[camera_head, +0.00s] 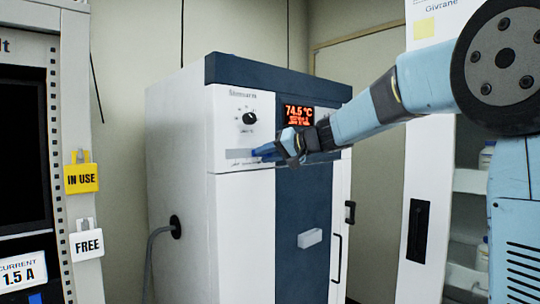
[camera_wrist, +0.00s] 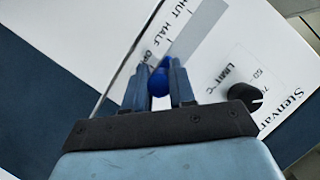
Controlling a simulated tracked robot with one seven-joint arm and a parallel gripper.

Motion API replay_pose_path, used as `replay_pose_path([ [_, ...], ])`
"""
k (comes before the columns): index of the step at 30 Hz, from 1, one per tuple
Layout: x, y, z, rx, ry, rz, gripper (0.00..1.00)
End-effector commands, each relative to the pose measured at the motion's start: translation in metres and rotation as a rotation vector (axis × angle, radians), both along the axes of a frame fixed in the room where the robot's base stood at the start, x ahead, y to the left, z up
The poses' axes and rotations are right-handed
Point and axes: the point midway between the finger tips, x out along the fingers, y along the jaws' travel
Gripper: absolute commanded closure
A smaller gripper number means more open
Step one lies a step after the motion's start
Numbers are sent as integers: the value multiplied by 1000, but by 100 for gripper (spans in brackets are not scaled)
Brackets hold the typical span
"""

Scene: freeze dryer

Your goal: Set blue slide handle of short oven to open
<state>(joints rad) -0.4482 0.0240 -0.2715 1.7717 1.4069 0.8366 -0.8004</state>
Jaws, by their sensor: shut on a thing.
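The short oven (camera_head: 240,180) is a white cabinet with a dark blue top and front panel, facing me at the middle of the head view. Its blue slide handle (camera_head: 264,150) sits on a grey slot (camera_head: 238,154) below the black knob. In the wrist view, the blue slide handle (camera_wrist: 158,82) is between the two fingers of my gripper (camera_wrist: 159,85), which is shut on it. The printed labels read SHUT, HALF and OPEN along the grey slot (camera_wrist: 205,28). The handle is at the OPEN end; that label is partly hidden by a finger.
A black knob (camera_head: 249,118) and red display (camera_head: 299,114) are on the oven front. A tall cabinet with yellow IN USE (camera_head: 82,178) and white FREE (camera_head: 87,244) tags stands at left. Shelves with bottles (camera_head: 486,157) are at right, partly behind my arm.

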Motion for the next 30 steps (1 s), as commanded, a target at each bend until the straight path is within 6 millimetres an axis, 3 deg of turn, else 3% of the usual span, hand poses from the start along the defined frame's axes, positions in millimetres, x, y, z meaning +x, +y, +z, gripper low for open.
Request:
replay_pose_path([
  [7, 3, -3, 2, 1, -5, -9, 100],
  [8, 3, -3, 3, 1, -5, -9, 73],
  [15, 3, -2, 2, 1, -3, -8, 50],
  [25, 1, -1, 1, 0, -2, -4, 49],
  [30, -5, -11, 5, 2, -3, -6, 49],
])
